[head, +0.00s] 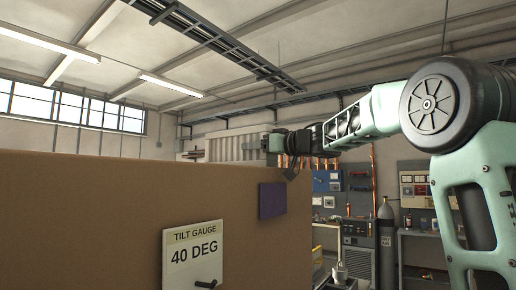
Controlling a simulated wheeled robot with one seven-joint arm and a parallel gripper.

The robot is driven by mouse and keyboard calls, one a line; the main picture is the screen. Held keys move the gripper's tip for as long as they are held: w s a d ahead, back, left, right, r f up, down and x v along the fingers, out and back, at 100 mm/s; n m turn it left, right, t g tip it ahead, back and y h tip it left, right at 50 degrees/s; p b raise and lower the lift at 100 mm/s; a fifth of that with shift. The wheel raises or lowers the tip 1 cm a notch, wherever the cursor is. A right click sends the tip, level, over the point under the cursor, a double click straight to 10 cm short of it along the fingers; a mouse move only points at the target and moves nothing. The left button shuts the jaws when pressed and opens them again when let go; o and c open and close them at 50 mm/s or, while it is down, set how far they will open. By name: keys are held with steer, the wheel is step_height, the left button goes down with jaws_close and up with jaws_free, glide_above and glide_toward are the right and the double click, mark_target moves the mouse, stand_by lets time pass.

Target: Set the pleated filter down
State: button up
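A pale, ribbed panel that looks like the pleated filter (236,147) shows above the top edge of the brown panel in the middle of the head view. Its lower part is hidden behind that panel. My arm reaches in from the right, and my gripper (275,143) is at the filter's right edge. The gripper appears closed on that edge, though its fingertips are small and partly hidden. The filter looks roughly upright. What lies under it is hidden.
A large brown panel (90,215) fills the lower left, with a "TILT GAUGE 40 DEG" plate (192,255) and a purple patch (272,200) on it. Behind at right are a gas cylinder (386,235), a grey cabinet (357,262) and shelving.

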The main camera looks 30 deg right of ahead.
steer(key=shift+o, duration=1.1)
steer(key=shift+r, duration=0.1)
steer(key=shift+r, duration=0.1)
steer(key=b+v, duration=0.2)
steer(key=v, duration=1)
steer(key=shift+b, duration=0.3)
